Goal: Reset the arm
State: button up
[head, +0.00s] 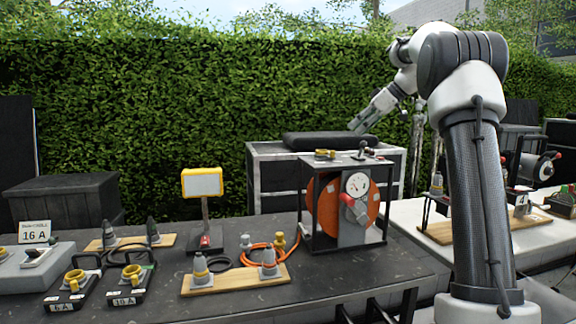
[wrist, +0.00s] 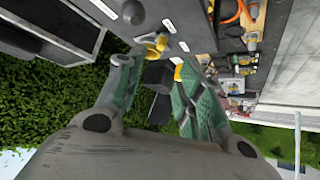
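My arm rises at the right of the head view and bends over at the top. My gripper (head: 362,122) hangs at its end, tilted down to the left, above a dark padded case (head: 328,141). In the wrist view my gripper (wrist: 156,78) shows two green fingers spread apart. A black block (wrist: 158,73) and a yellow fitting (wrist: 157,45) appear between and beyond the fingertips. I see no contact between the fingers and these things. Nothing appears held.
A framed orange cable reel (head: 325,205) with a gauge stands below my gripper. A yellow-framed sign (head: 202,182), connectors on a wooden board (head: 235,279) and a 16 A box (head: 35,258) stand on the dark table (head: 330,290). A hedge (head: 130,110) closes the back.

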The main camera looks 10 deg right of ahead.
jog(key=s+a+f+m+g+h, duration=0.1)
jog(key=s+a+f+m, duration=0.15)
jog(key=s, duration=0.75)
jog(key=s+a+f+m+h, duration=0.2)
jog(key=s+a+f, duration=0.15)
jog(key=s, duration=0.75)
jog(key=s+a+f+m+g+h, duration=0.15)
jog(key=s+a, duration=0.25)
jog(key=s, duration=0.6)
jog(key=s+f+m+h, duration=0.1)
jog(key=s+f+m, duration=0.1)
jog(key=s+f, duration=0.8)
jog(key=shift+s+d+m+h, duration=0.35)
jog(key=shift+s+m, duration=0.05)
jog(key=shift+s, duration=0.55)
